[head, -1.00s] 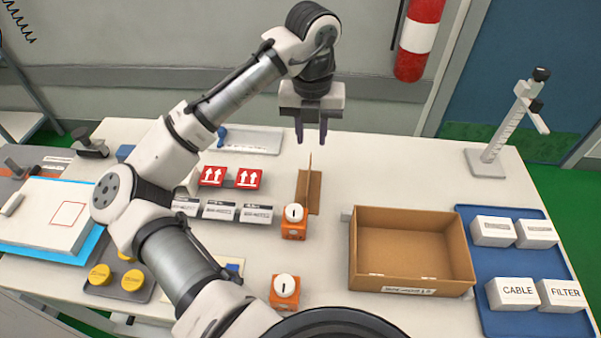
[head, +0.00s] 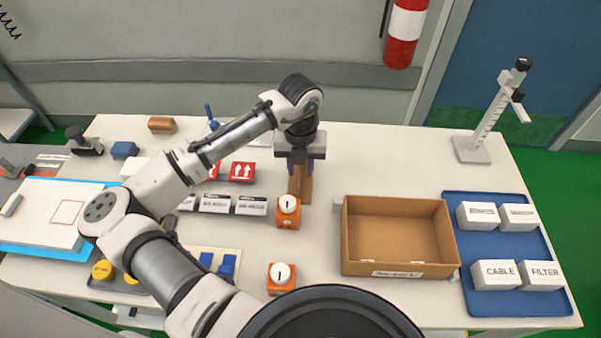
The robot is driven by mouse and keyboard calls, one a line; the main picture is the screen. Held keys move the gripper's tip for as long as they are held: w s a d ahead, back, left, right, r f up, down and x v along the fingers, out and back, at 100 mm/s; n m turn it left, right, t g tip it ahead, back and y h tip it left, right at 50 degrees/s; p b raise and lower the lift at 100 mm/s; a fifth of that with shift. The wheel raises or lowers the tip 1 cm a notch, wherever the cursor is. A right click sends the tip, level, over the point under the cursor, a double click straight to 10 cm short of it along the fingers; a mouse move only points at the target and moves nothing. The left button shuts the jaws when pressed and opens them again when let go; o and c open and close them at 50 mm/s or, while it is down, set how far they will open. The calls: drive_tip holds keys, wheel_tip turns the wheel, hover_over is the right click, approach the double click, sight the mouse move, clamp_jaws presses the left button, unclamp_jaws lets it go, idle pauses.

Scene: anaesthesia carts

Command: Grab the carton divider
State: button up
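The carton divider (head: 306,190) is a brown cardboard piece with an upright panel. It stands on the white table, behind an orange block with a white round top (head: 288,211) and left of the open carton. My gripper (head: 303,165) points down at the divider's upper part, with its dark fingers beside or around the upright panel. My gripper's body hides the top of the divider. I cannot tell whether the fingers touch it or are closed on it.
An empty brown carton (head: 346,240) stands to the right. Beyond it a blue tray (head: 459,262) holds white boxes marked CABLE and FILTER. Red arrow-marked blocks (head: 242,171) and white label cards (head: 251,206) lie to the left. A second orange block (head: 281,278) stands in front.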

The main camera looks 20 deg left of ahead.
drive_tip(key=shift+f, duration=0.55)
clamp_jaws()
drive_tip(key=shift+r, duration=0.15)
